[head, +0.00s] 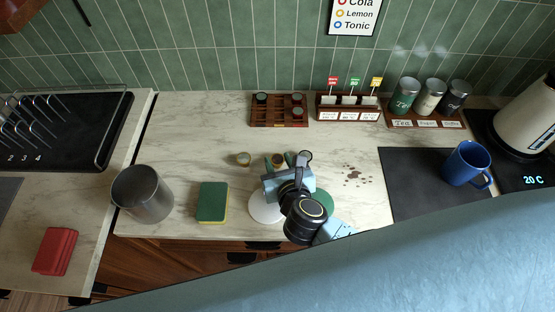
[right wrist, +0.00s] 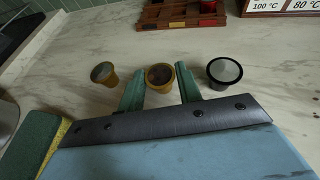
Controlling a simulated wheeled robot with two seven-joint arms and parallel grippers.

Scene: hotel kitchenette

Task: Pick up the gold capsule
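Three small capsules stand in a row on the marble counter. The middle one is gold with a dark brownish top (right wrist: 160,77). A second gold-coloured capsule with a greyish top (head: 243,158) stands to its left, also in the right wrist view (right wrist: 103,74). A black capsule with a grey top (right wrist: 225,72) stands to its right. My right gripper (right wrist: 160,79) is open, its green fingers on either side of the middle capsule, with a small gap at each side. In the head view its wrist partly hides the fingers. My left gripper is not in view.
A wooden capsule rack (head: 279,123) stands behind. A green-yellow sponge (head: 212,202) and a metal canister (head: 142,194) are left. A white disc (head: 264,208) lies beside my wrist. Brown spots (head: 356,176) and a dark mat (head: 415,185) with a blue mug (head: 467,163) are right.

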